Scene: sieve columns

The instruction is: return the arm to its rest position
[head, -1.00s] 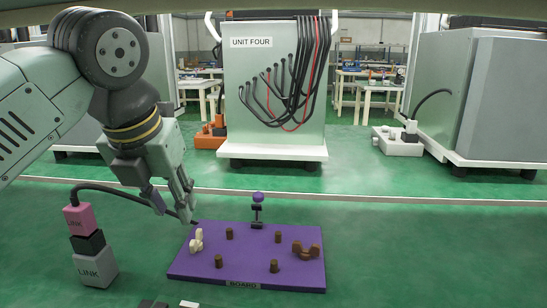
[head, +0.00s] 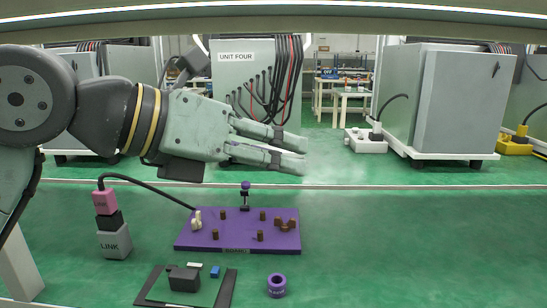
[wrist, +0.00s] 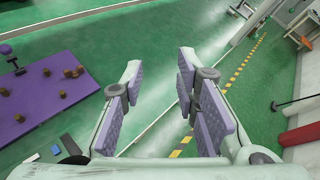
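My gripper (head: 304,156) is raised above the green floor area in the head view, pointing to the right and held level. In the wrist view my gripper (wrist: 158,75) shows its two fingers with purple pads apart, and nothing lies between them. The purple board (head: 237,240) is below my gripper, with several brown pegs, a cream piece (head: 196,219) and a brown piece (head: 287,224) on it. The board also shows at the left of the wrist view (wrist: 30,120).
A grey block marked LINK (head: 115,242) with a black and a pink part stands left of the board. The UNIT FOUR cabinet (head: 238,72) is behind my gripper. The right foreground is clear.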

